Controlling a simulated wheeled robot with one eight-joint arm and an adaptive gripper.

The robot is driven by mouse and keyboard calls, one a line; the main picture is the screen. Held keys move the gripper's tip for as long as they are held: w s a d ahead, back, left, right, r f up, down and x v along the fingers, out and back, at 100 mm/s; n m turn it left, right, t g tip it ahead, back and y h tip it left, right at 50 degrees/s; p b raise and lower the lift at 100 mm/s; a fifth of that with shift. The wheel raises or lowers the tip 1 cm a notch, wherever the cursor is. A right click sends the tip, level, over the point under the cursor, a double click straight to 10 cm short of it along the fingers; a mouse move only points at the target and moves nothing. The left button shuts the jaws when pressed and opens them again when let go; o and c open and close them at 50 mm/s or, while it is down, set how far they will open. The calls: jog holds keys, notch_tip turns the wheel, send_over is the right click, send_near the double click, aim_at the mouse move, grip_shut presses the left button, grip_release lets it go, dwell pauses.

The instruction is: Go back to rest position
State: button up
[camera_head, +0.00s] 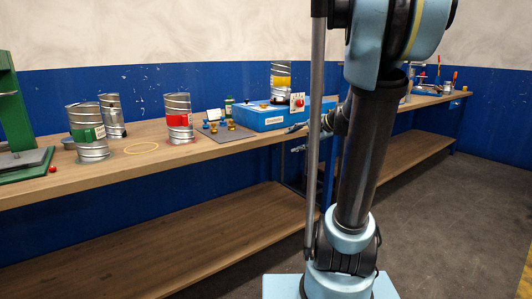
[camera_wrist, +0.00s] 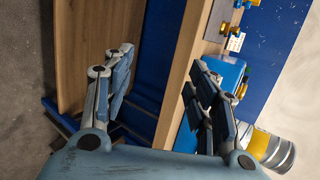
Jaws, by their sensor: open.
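My gripper (camera_head: 293,138) is open and empty, just off the front edge of the bench, beside the blue box (camera_head: 258,118). It is partly hidden behind my arm in the head view. In the wrist view my gripper (camera_wrist: 161,62) has its two fingers wide apart, with only the bench front and blue panel seen between them. A duct can with a yellow label (camera_head: 281,82) stands at the blue box; it also shows in the wrist view (camera_wrist: 274,150), near the right finger but apart from it.
The wooden bench (camera_head: 60,184) holds a green-label can (camera_head: 87,134), a red-label can (camera_head: 179,120), another can (camera_head: 112,116) and a yellow ring (camera_head: 141,148). A grey mat (camera_head: 230,136) bears small brass and blue parts. A green press (camera_head: 12,110) stands left. Floor at right is clear.

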jog(key=s+d+f+n+g+h, duration=0.1)
jog(key=s+d+f+n+h, duration=0.1)
jog(key=s+f, duration=0.3)
jog(key=s+d+f+n+g+h, duration=0.2)
jog(key=s+f, duration=0.4)
jog(key=s, duration=0.8)
jog(key=s+d+f+n+g+h, duration=0.2)
jog(key=s+f+n+h, duration=0.2)
jog(key=s, duration=0.5)
notch_tip(320, 180, down, 2)
jog(key=shift+s+d+n+h, duration=0.15)
jog(key=shift+d+n+h, duration=0.2)
jog(key=shift+n, duration=0.75)
